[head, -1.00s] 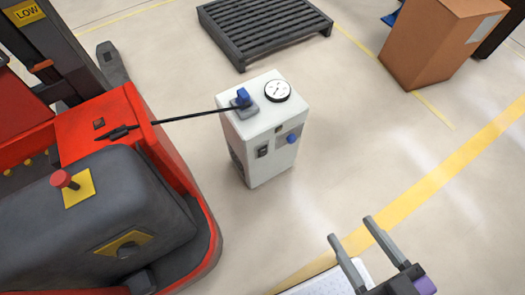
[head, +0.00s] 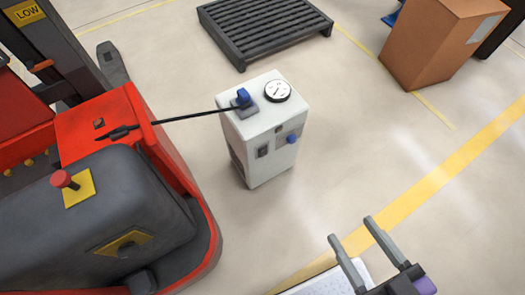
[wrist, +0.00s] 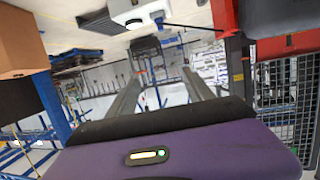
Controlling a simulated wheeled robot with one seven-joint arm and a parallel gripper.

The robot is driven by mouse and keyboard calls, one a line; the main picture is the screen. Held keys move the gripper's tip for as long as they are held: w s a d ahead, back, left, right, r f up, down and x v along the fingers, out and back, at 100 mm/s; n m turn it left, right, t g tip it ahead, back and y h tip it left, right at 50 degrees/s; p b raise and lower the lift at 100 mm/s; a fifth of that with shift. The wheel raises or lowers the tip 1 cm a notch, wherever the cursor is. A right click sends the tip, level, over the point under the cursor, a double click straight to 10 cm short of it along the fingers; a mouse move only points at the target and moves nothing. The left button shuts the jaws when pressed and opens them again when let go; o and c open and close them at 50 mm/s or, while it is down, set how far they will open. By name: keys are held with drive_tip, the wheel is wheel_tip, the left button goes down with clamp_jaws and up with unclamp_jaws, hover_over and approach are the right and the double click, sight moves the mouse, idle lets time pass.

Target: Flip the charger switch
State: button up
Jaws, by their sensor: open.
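The charger is a white upright box (head: 262,130) on the floor in the middle of the head view. Its top bears a round gauge (head: 277,90) and a blue plug (head: 243,96) with a black cable. Its front has a small dark switch (head: 263,151) and a blue knob (head: 292,139); the switch's position is too small to tell. My gripper (head: 350,229) is open and empty at the lower right, well apart from the charger. In the wrist view its two fingers (wrist: 165,73) stand apart with nothing between them. A white box, seemingly the charger (wrist: 140,10), is cut by the top edge.
A red and grey forklift (head: 110,200) stands at the left, and the black cable (head: 175,118) runs from it to the charger. A dark pallet (head: 265,28) lies behind. A cardboard box (head: 440,40) is at the upper right. The floor between gripper and charger is clear.

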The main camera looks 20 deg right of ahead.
idle(0.3)
drive_tip(key=shift+f, duration=0.2)
drive_tip(key=c, duration=0.6)
drive_tip(key=shift+w+f+b, duration=0.15)
drive_tip(key=shift+f+b, duration=0.25)
drive_tip(key=shift+b, duration=0.25)
drive_tip(key=c, duration=0.3)
drive_tip(key=w+f+n+b, duration=0.1)
drive_tip(key=w+f+b, duration=0.1)
drive_tip(key=f+b, duration=0.1)
drive_tip(key=w+f+n+t+b, duration=0.1)
drive_tip(key=w+f+b, duration=0.2)
drive_tip(key=f+b, duration=0.1)
drive_tip(key=w+f+n+t+b, duration=0.1)
drive_tip(key=w+f+b, duration=0.1)
drive_tip(key=f, duration=0.3)
drive_tip(key=shift+w+d+f+y+b, duration=0.2)
drive_tip(key=shift+w+d+y+b, duration=0.15)
drive_tip(key=shift+b, duration=0.45)
clamp_jaws()
drive_tip(key=w+d+f+n+y+b, duration=0.1)
drive_tip(key=w+f+n+b, duration=0.6)
drive_tip(key=f, duration=0.8)
drive_tip(key=w+d+f+n+y+b, duration=0.1)
drive_tip(key=w+f+n+b, duration=0.6)
drive_tip(key=f, duration=0.7)
drive_tip(key=w+n, duration=0.2)
drive_tip(key=w, duration=0.2)
drive_tip(key=shift+f+n+g+b, duration=0.35)
drive_tip(key=shift+n+g, duration=0.05)
